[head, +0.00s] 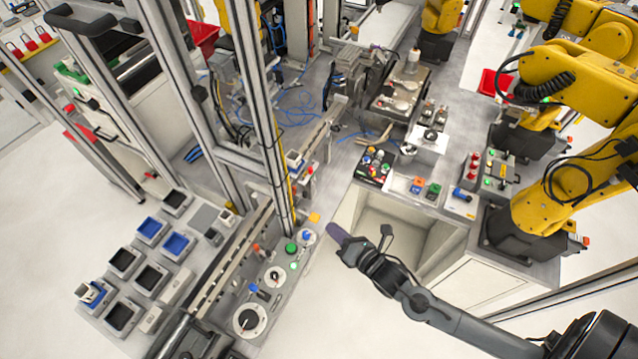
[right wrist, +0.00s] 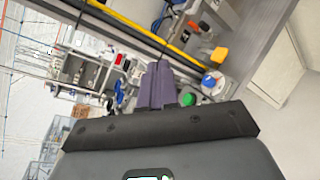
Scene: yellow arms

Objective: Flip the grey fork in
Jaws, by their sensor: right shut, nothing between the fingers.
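My right gripper (head: 337,234) reaches in from the lower right in the head view. Its purple fingers are shut with nothing between them; they also show in the right wrist view (right wrist: 160,86). The fingertips are just right of a round blue-centred knob (head: 306,236) and below an orange block (head: 314,217). I cannot pick out the grey fork with certainty in either view; the parts along the grey rail are small and crowded. My left gripper is not in view.
A green button (head: 291,248) and a black dial (head: 249,319) sit on the panel beside the rail. A metal post (head: 262,110) stands behind it. Several trays (head: 178,246) lie to the left. An open-fronted cabinet (head: 455,285) stands to the right of my gripper.

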